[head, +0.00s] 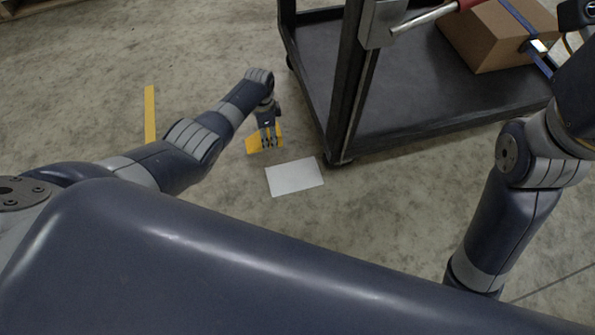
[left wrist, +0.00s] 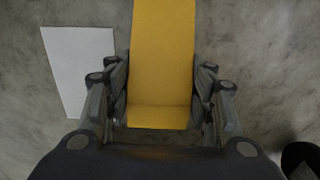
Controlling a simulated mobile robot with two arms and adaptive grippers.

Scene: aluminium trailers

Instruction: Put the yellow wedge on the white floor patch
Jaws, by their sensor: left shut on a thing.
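My left gripper (head: 268,140) is shut on the yellow wedge (head: 254,144), just behind and left of the white floor patch (head: 295,178) in the head view. In the left wrist view the wedge (left wrist: 162,60) sits between the two fingers of my left gripper (left wrist: 160,95). The white patch (left wrist: 80,70) lies on the floor to the left of the wedge there, clear of it and empty. The wedge's height above the floor is hard to tell. My right arm shows at the right of the head view, but its gripper cannot be made out.
A dark trailer cart (head: 440,110) stands behind and right of the patch, its near corner post and wheel close to it. A cardboard box (head: 490,38) with a blue strap rests on it. A yellow floor stripe (head: 150,115) lies left. Concrete around the patch is clear.

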